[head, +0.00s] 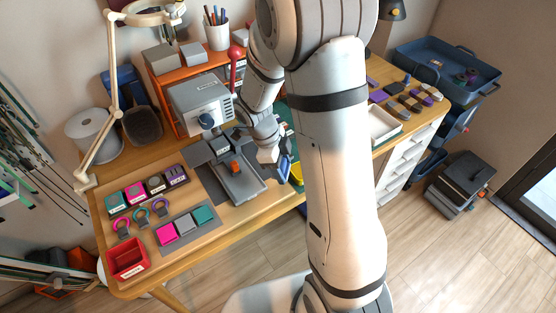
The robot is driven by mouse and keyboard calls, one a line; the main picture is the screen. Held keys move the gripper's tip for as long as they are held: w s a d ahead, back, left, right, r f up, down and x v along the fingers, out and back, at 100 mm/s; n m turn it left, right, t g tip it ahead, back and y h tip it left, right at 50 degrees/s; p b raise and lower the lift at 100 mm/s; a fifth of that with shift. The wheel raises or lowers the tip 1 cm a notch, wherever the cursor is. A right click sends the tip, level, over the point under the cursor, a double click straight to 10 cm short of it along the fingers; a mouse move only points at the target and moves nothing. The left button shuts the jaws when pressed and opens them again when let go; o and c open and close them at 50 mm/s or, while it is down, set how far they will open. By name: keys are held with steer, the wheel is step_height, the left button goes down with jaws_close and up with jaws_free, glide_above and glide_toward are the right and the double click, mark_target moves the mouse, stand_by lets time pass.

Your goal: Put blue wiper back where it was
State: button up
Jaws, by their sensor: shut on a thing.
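My gripper (277,156) is at the right end of the grey tray on the workbench, low over the bench top. It is shut on a blue thing (284,168), which looks like the blue wiper. Only a small part of the wiper shows, and my arm hides the area to its right. I cannot tell whether the wiper touches the bench. The grey tray (242,189) has an orange piece (235,167) in it.
A grey machine (200,103) with a red-knobbed lever stands behind the tray. Labelled coloured blocks, rings and a red bin (127,258) are at the left. A yellow thing (297,173) is close to my gripper. A white tray (384,126) is on the right part.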

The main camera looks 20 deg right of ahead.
mark_target(284, 187)
steer(key=shift+a+f+b, duration=0.15)
steer(key=shift+f+b, duration=0.3)
steer(key=shift+f, duration=0.95)
steer(key=shift+a+f+b, duration=0.1)
steer(key=shift+f+b, duration=0.35)
steer(key=shift+f, duration=0.95)
steer(key=shift+f+b, duration=0.5)
steer(key=shift+b, duration=0.1)
